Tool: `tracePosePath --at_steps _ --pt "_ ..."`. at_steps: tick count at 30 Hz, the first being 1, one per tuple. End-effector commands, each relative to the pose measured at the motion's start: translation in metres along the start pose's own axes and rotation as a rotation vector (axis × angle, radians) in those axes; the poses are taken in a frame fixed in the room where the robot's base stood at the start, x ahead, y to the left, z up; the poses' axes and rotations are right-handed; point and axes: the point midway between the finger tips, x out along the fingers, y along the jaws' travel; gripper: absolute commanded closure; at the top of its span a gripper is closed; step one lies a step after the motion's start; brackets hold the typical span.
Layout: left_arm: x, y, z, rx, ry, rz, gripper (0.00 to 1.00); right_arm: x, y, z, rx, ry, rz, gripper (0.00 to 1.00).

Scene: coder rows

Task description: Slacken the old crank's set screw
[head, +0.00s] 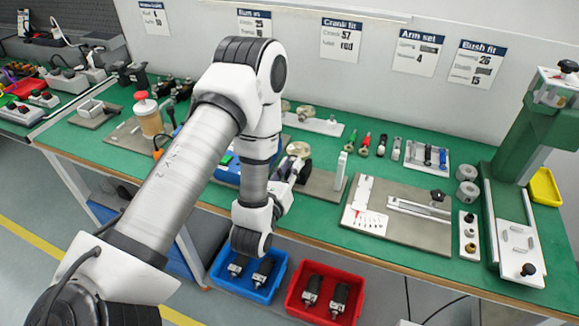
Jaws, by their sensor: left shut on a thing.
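My left gripper (288,171) is low over the bench, right of its arm's last links, at the near-left end of a grey fixture plate (325,186). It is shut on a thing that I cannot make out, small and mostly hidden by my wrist. A pale round part (299,149) and dark pieces show just beyond the fingers. I cannot tell whether these belong to the old crank. The set screw cannot be made out. My right gripper is not in view.
Several hand tools (366,142) stand or lie behind the plate. A grey fixture board (428,233) and a green press (540,130) are on the right. A blue bin (223,277) and a red bin (297,301) hold dark parts below the bench's front edge.

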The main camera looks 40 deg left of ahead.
Motion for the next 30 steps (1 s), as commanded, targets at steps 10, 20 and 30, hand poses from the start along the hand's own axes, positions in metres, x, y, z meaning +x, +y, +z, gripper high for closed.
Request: tracePosePath --at_steps 10,20,30 --pt "0.0 -0.001 0.001 -0.213 0.0 -0.001 1.0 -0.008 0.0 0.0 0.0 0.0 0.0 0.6" --pt "0.0 -0.001 0.001 -0.523 0.001 0.0 1.0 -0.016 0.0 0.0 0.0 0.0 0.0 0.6" --pt "0.0 0.0 0.0 -0.845 0.001 -0.001 1.0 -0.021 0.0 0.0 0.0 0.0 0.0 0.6"
